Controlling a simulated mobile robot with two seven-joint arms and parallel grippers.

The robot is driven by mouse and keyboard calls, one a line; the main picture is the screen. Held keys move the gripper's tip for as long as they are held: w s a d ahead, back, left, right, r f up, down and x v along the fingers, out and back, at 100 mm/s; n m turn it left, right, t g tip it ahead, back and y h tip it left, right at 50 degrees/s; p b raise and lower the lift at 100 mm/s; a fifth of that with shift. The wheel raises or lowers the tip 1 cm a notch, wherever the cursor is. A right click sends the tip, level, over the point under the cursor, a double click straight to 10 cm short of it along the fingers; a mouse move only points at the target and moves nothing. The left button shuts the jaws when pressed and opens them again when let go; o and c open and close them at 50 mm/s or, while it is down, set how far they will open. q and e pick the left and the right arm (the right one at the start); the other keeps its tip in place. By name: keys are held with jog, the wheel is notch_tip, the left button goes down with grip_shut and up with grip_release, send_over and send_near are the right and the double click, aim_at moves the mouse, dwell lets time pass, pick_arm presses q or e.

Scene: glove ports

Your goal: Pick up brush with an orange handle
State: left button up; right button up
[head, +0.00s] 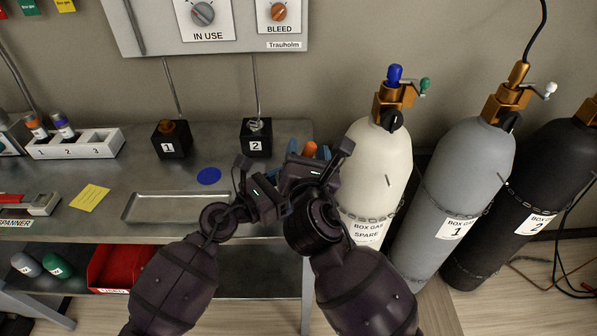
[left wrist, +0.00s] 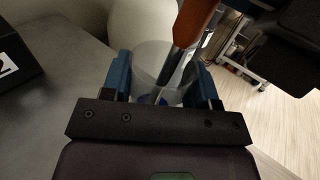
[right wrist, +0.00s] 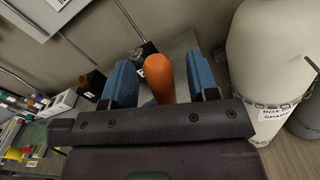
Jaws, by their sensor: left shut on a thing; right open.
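The brush's orange handle (head: 310,149) shows just beyond my right gripper (head: 316,165). In the left wrist view the handle (left wrist: 196,20) leans to the upper right, and its grey shaft goes down into a clear cup (left wrist: 150,60). My left gripper (left wrist: 162,82) is shut on this cup, with a blue finger on each side. In the right wrist view the handle (right wrist: 160,78) stands between the two blue fingers of my open right gripper (right wrist: 160,82), with gaps on both sides. The brush head is hard to make out inside the cup.
A cream gas cylinder (head: 375,165) stands close to the right of my right gripper. A black block labelled 2 (head: 256,138), a blue disc (head: 209,176) and a metal tray (head: 130,211) are on the bench to the left.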

jog(key=shift+w, duration=0.9)
grip_shut()
notch_tip(320, 180, up, 10)
dwell(0.3)
pick_arm(q)
jog(key=o, duration=1)
